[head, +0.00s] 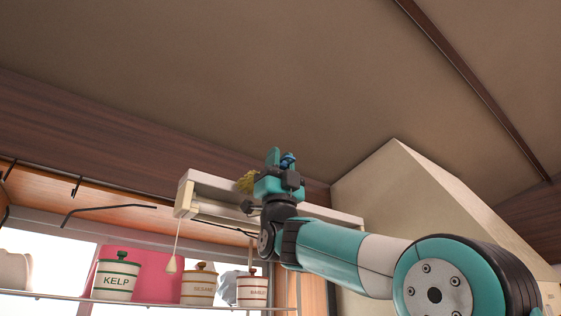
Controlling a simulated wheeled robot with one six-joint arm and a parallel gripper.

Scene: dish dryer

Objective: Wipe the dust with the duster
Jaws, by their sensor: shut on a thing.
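My gripper (282,166) is raised high, near the middle of the picture, in front of a long white light fixture under the ceiling. It is shut on the duster. A small blue part (288,160) shows between the fingers and looks like the duster's handle. A yellowish fluffy part (246,181), likely the duster's head, shows just left of the gripper, against the fixture. I cannot tell whether it touches the fixture. The rest of the duster is hidden by the gripper. No dust can be made out.
The white light fixture (188,192) has a hanging pull cord (172,264). A slanted beige hood (400,195) stands at right. The ceiling (250,80) is close above.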

